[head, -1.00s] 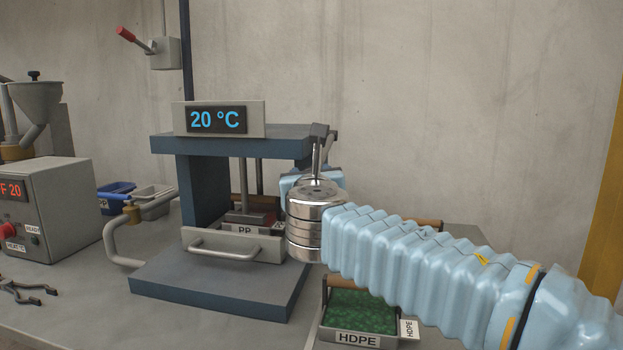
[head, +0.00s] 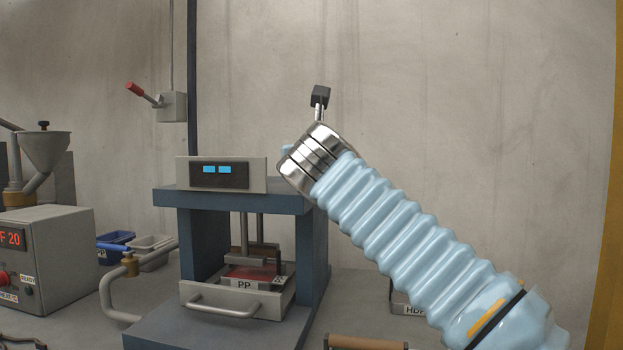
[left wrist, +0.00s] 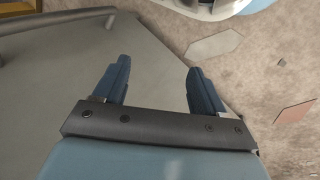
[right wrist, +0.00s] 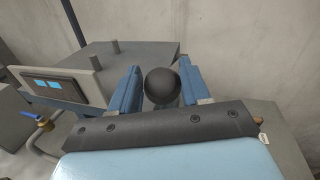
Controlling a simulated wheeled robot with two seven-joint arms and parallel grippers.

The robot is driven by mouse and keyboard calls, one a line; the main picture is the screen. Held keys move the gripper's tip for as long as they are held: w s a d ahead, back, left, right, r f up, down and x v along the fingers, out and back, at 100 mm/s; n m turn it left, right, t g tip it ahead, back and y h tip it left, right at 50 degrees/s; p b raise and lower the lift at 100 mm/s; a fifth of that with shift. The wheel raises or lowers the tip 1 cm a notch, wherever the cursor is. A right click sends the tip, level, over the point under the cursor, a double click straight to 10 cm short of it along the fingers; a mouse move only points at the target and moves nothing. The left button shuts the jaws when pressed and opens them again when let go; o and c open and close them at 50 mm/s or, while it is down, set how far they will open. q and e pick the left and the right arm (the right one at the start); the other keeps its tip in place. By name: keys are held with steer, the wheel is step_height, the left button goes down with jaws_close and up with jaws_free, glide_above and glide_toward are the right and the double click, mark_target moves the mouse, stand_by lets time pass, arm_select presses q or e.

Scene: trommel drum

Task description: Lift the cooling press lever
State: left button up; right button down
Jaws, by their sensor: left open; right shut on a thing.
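The cooling press (head: 312,240) is a dark blue frame with a display (head: 222,175) on top that shows two small blue blocks. A handled drawer (head: 232,303) labelled PP sits in it, under a grey press plate on rods. In the right wrist view my right gripper (right wrist: 162,78) is shut on the round black knob of the lever (right wrist: 161,88), beside the press top. In the head view my right wrist hides the gripper and lever. My left gripper (left wrist: 158,70) is open and empty in the left wrist view, above a grey surface edge and the floor.
A grey machine with a hopper (head: 45,150) and red display stands at left. Blue and pale bins (head: 117,240), a bent pipe with a blue-handled valve (head: 130,265), and a red-handled wall switch (head: 172,106) are nearby. An HDPE bin is partly hidden by my right arm.

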steer(key=shift+w+d+r, duration=0.2)
steer(key=shift+r, duration=0.25)
steer(key=shift+w+d+r, duration=0.15)
steer(key=shift+r, duration=0.25)
steer(key=c, duration=0.5)
jaws_free()
steer(key=shift+w, duration=0.1)
steer(key=shift+c, duration=0.2)
steer(key=shift+f, duration=0.1)
steer(key=shift+s+a, duration=0.15)
steer(key=shift+s, duration=0.2)
steer(key=s+b, duration=0.4)
steer(key=s, duration=0.9)
steer(key=shift+a, duration=0.35)
